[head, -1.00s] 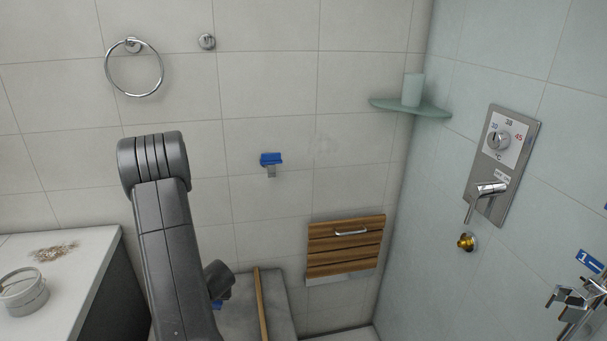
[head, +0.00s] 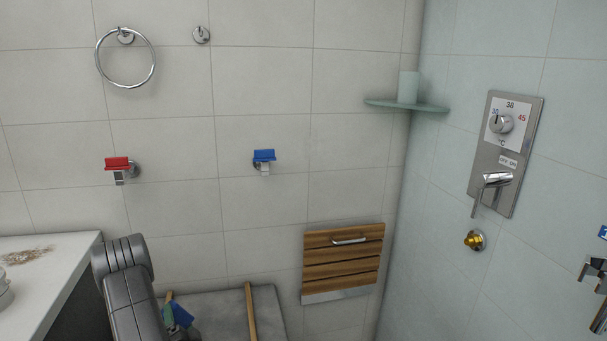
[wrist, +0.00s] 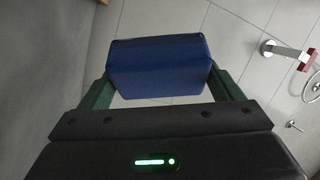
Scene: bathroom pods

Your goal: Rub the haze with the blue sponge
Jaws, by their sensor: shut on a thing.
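The blue sponge (wrist: 158,66) is between the two green fingers of my gripper (wrist: 160,78) in the wrist view, its ends touching them. In the head view the blue sponge (head: 181,314) shows low at the bottom, just right of my arm, in front of the grey ledge. The fingers there are partly hidden by my arm. The haze is very faint: I can only make out a slightly dull patch on the pale wall tiles between the blue lever and the corner shelf. The sponge is well below and left of that patch.
A red lever (head: 118,168) and a blue lever (head: 263,160) stick out from the wall. A wooden fold-down panel (head: 343,262), a glass corner shelf (head: 406,105) with a cup (head: 408,87), and a shower mixer (head: 504,153) are at right. A white counter (head: 45,290) with brown specks is at left.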

